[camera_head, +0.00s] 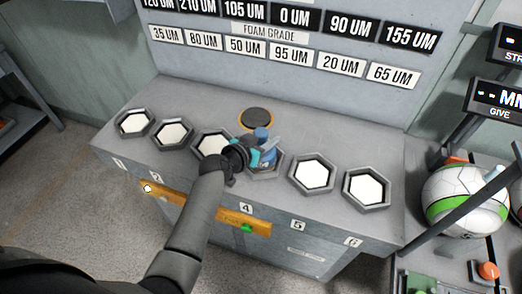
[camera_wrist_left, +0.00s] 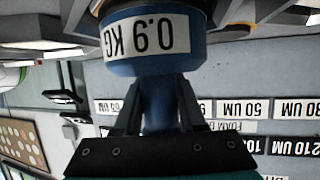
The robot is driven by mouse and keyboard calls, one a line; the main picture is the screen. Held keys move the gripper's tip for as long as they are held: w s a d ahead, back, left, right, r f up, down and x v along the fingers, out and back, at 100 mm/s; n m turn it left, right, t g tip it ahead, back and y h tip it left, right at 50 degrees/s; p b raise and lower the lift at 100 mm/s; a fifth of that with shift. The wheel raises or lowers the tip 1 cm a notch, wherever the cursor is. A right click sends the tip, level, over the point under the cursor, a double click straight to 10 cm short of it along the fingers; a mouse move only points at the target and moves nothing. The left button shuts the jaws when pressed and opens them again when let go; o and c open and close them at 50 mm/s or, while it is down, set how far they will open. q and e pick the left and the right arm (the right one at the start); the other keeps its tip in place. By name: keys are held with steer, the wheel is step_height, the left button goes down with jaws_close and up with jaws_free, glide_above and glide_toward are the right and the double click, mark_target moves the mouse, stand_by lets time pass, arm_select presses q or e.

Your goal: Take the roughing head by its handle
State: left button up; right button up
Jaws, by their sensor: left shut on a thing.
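The roughing head appears as a blue piece (camera_wrist_left: 155,66) with a white 0.9 KG label and a narrower blue handle. In the head view its blue top (camera_head: 262,134) shows beside the gripper, at hexagonal socket 4 (camera_head: 266,173). My left gripper (camera_head: 266,151) is shut on the blue handle; in the wrist view its dark fingers (camera_wrist_left: 157,105) stand on both sides of it. The gripper and arm partly hide the head and socket 4, so I cannot tell whether the head touches the socket. My right gripper is out of view.
Several hexagonal sockets with white pads, such as socket 5 (camera_head: 313,174), line the grey bench (camera_head: 345,125). A dark disc with an orange rim (camera_head: 257,118) lies behind the head. A white and green ball (camera_head: 463,200) sits at the right.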

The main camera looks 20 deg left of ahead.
arm_select(q)
jaws_close()
stand_by(0.7)
steer(key=shift+w+r, duration=0.1)
steer(key=shift+r, duration=0.1)
